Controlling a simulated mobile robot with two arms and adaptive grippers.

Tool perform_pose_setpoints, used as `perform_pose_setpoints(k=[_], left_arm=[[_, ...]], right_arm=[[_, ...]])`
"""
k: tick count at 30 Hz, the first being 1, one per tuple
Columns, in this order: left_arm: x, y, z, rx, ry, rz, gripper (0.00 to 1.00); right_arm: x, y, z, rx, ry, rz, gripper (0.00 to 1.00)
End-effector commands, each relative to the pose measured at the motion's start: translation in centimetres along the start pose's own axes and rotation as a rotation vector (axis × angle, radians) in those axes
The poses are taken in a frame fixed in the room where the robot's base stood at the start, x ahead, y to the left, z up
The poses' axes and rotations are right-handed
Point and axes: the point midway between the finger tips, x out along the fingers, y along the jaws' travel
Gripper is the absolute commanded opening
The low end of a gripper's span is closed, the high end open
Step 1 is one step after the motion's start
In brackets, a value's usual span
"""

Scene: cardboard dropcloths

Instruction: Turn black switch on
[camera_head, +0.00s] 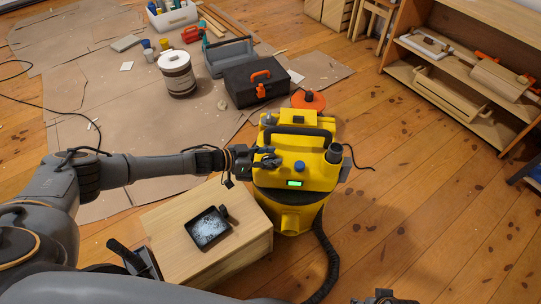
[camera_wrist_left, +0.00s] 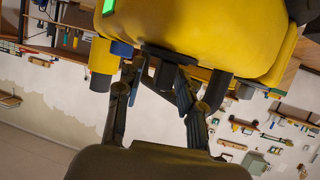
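A yellow vacuum (camera_head: 298,180) stands on the wooden floor, with a black handle, a lit green display (camera_head: 295,183) and a blue knob (camera_head: 299,165) on its top. My left gripper (camera_head: 267,160) is at the left side of this top, close to the blue knob. In the left wrist view its two dark fingers (camera_wrist_left: 160,78) are spread apart below the yellow body (camera_wrist_left: 200,35), with a dark part between them. I cannot tell whether they touch it. The black switch is not clearly distinguishable, and the gripper covers part of the panel. A dark piece of my right gripper (camera_head: 385,298) shows at the bottom edge.
A wooden box (camera_head: 180,257) with a small dark tray (camera_head: 208,229) on it stands left of the vacuum. A black toolbox (camera_head: 257,82) and a paint bucket (camera_head: 177,74) are behind. A black hose (camera_head: 328,265) runs forward. The floor at right is mostly clear.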

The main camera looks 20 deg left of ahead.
Motion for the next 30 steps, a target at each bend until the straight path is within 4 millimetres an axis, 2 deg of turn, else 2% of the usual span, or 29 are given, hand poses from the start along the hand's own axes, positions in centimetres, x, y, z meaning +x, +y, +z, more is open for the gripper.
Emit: perform_pose_setpoints(k=[5, 12, 18, 23, 30], left_arm=[[-2.4, -0.1, 0.2, 0.0, -0.003, -0.002, 0.38], [-7.4, -0.1, 0.1, 0.0, -0.003, -0.002, 0.38], [-10.5, 0.0, 0.1, 0.0, -0.001, 0.0, 0.38], [-11.6, 0.0, 0.0, 0.0, 0.0, 0.0, 0.38], [-11.8, 0.0, -0.1, 0.0, 0.001, 0.001, 0.38]], right_arm=[[0.0, 0.0, -0.1, 0.0, 0.001, 0.0, 0.64], [0.0, 0.0, -0.1, 0.0, 0.002, 0.0, 0.64], [-0.1, 0.0, -0.1, 0.0, 0.002, 0.0, 0.64], [-0.1, 0.0, -0.1, 0.0, 0.003, 0.0, 0.64], [-0.1, 0.0, -0.1, 0.0, 0.003, 0.0, 0.64]])
